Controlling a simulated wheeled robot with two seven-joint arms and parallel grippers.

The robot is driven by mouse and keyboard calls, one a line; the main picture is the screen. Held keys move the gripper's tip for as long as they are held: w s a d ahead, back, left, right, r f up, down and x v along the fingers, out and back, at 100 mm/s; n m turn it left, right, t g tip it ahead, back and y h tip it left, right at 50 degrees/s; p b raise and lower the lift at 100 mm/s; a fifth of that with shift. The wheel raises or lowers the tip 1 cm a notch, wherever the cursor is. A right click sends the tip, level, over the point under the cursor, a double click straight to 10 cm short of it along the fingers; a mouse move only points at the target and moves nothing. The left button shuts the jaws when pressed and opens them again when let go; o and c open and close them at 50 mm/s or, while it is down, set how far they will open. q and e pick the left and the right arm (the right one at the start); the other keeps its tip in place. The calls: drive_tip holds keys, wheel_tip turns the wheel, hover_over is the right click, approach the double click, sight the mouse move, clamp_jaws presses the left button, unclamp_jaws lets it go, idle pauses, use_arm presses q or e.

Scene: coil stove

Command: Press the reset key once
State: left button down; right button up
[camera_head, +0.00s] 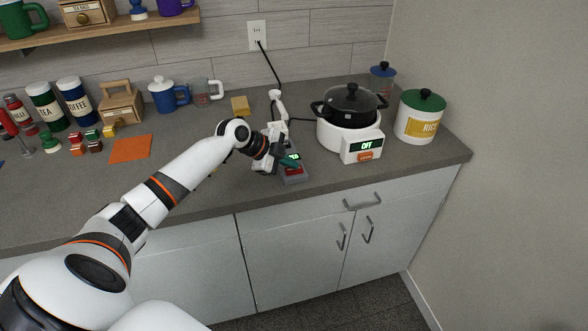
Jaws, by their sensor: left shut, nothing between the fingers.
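A small grey device (297,179) with a lit green display (293,157) and a red area (293,170) sits on the counter near its front edge. My left gripper (285,162) is shut and empty at the left side of this device, and its fingers overlap it. I cannot tell whether they touch it. The gripper and wrist hide part of the device, and no lettering for a reset key is readable. My right gripper does not show.
A white coil stove (345,140) with an "OFF" display (366,145) and an orange key (365,156) carries a black lidded pot (350,103). A rice canister (419,118) stands to its right.

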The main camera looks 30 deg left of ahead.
sight(290, 170)
use_arm(q)
drive_tip(key=shift+f, duration=0.25)
drive_tip(key=shift+r, duration=0.15)
drive_tip(key=shift+r+p, duration=0.4)
drive_tip(key=shift+r, duration=0.35)
drive_tip(key=shift+r+p, duration=1.7)
drive_tip(key=shift+r, duration=0.85)
